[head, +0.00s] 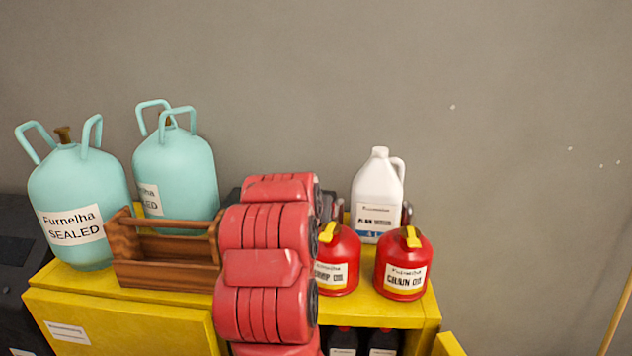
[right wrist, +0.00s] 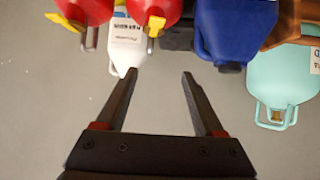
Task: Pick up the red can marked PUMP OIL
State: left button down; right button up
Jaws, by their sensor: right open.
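The red can marked PUMP OIL (head: 345,246), with a yellow handle, stands on the yellow cabinet top in the head view. My red arm hides its left side and part of its label. A similar red can marked CHAIN OIL (head: 403,248) stands to its right. In the right wrist view the picture is upside down; the pump oil can (right wrist: 157,8) is at the top edge, cut off, with the chain oil can (right wrist: 82,10) left of it. My right gripper (right wrist: 159,74) is open and empty, its fingers apart from the can. My left gripper is not in view.
A white jug (head: 377,190) stands behind the red cans. A blue container (right wrist: 236,30) stands beside the pump oil can. A wooden carrier (head: 165,272) and two teal tanks (head: 82,198) are at left. Dark bottles (head: 383,342) sit below the yellow top (head: 385,312).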

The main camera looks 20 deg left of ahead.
aim_at(324, 239)
jog(key=g+p, duration=0.2)
jog(key=r+m+g+h+p, duration=0.1)
jog(key=g+p, duration=0.1)
jog(key=r+g+p, duration=0.1)
jog(key=g+p, duration=0.1)
jog(key=shift+w+m+g+h+p, duration=0.3)
jog(key=shift+w+g+h+p, duration=0.05)
jog(key=shift+w+g+h, duration=0.05)
jog(key=b+x, duration=0.4)
jog(key=x, duration=0.5)
jog(key=shift+f+b, duration=0.15)
jog(key=shift+b, duration=0.15)
jog(key=p+x, duration=0.4)
jog(key=x, duration=0.3)
jog(key=shift+w+p, duration=0.15)
jog(key=shift+p, duration=0.15)
jog(key=shift+w+f, duration=0.2)
jog(key=shift+f, duration=0.3)
